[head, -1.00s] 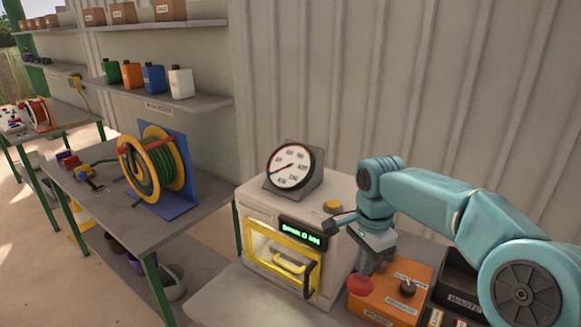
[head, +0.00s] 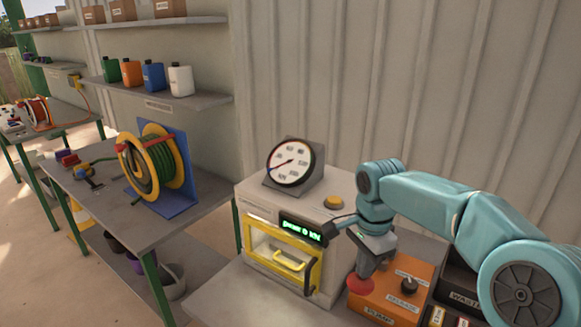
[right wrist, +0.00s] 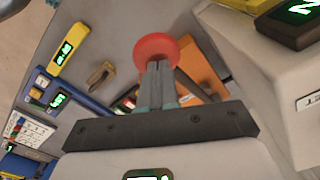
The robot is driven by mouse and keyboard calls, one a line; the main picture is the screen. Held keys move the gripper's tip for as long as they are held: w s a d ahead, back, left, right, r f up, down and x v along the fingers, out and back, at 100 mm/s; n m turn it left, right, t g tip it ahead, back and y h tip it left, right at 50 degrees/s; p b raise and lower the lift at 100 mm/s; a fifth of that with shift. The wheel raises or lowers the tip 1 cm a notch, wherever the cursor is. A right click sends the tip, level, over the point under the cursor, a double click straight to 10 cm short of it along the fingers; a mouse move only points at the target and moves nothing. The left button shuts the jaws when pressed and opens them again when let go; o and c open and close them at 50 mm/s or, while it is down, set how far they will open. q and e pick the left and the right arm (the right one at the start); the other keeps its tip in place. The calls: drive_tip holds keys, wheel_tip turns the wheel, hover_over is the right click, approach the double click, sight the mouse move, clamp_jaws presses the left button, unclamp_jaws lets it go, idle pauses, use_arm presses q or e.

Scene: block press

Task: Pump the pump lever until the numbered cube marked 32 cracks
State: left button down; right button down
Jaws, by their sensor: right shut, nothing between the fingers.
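The pump lever's red knob (head: 360,284) stands at the left side of the orange pump box (head: 394,295). My right gripper (head: 367,268) points down with its fingers shut and empty, right at the knob. In the right wrist view its fingertips (right wrist: 159,75) overlap the edge of the red knob (right wrist: 172,50); they seem to touch it. The press (head: 262,283) has a yellow-framed door (head: 283,256) that looks closed, with a green display (head: 302,229) above it. I cannot make out the cube marked 32. My left gripper is out of view.
A dial gauge (head: 294,162) and a yellow button (head: 333,202) sit on top of the press. A black waste bin (head: 460,285) stands right of the pump box. A hose reel (head: 155,168) is on the left bench. Bare bench lies before the press.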

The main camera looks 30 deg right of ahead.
drive_tip(key=shift+f+b, duration=2.7)
drive_tip(key=shift+f, duration=1.2)
drive_tip(key=shift+r, duration=0.2)
wheel_tip(320, 180, up, 14)
drive_tip(key=p, duration=1.2)
drive_tip(key=shift+f, duration=0.25)
